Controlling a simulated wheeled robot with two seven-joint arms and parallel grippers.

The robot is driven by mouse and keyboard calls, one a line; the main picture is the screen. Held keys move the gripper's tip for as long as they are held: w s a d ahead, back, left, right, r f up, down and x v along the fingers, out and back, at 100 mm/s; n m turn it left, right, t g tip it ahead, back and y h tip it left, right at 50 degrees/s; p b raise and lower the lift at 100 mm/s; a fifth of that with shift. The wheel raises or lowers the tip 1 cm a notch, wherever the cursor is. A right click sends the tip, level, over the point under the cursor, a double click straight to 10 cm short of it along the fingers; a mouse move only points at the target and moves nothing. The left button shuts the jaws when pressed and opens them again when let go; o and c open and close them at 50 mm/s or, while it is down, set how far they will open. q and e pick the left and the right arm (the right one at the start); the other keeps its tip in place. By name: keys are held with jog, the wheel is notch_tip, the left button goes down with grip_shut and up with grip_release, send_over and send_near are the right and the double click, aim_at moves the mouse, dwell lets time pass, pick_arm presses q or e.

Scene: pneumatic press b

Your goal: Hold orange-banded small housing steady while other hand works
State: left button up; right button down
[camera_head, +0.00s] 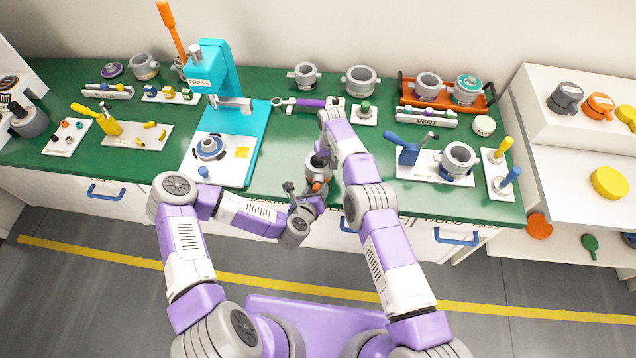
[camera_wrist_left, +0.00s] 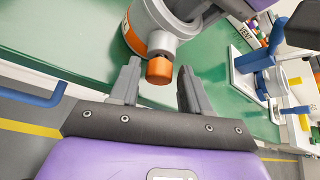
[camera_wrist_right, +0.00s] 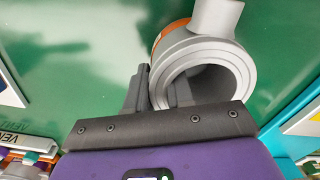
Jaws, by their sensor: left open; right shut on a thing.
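The small grey housing (camera_head: 317,166) with an orange band hangs at the green bench's front edge, between my two grippers. In the right wrist view the housing (camera_wrist_right: 205,70) shows its open bore, with one finger inside the bore and one outside. My right gripper (camera_wrist_right: 158,92) is shut on the housing's wall. My left gripper (camera_head: 305,192) is open just in front of the housing. In the left wrist view an orange-capped grey stub (camera_wrist_left: 159,70) on the housing stands between the left fingers, with gaps beside it. The orange band (camera_wrist_left: 133,35) is partly cut off.
A teal press (camera_head: 219,80) with a white plate stands left. A blue-handled fixture (camera_head: 405,152) holding a grey housing is to the right. An orange tray (camera_head: 450,100) stands behind it.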

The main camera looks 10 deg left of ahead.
pick_arm(q)
jog(key=shift+f, duration=0.1)
jog(key=c, duration=0.8)
jog(key=shift+d+m+y, duration=0.3)
jog(key=shift+m+y, duration=0.5)
jog(key=shift+y, duration=0.1)
jog(key=shift+w+d+m+y, duration=0.1)
jog(key=shift+d+m+y, duration=0.05)
jog(key=shift+m+y, duration=0.75)
jog(key=m+y, duration=0.2)
jog(key=y, duration=0.1)
jog(key=shift+d+m, duration=0.15)
jog(key=shift+m, duration=0.25)
jog(key=shift+f+m+y, duration=0.1)
jog(key=shift+m+y, duration=0.8)
jog(key=shift+y, duration=0.1)
jog(key=o, duration=0.8)
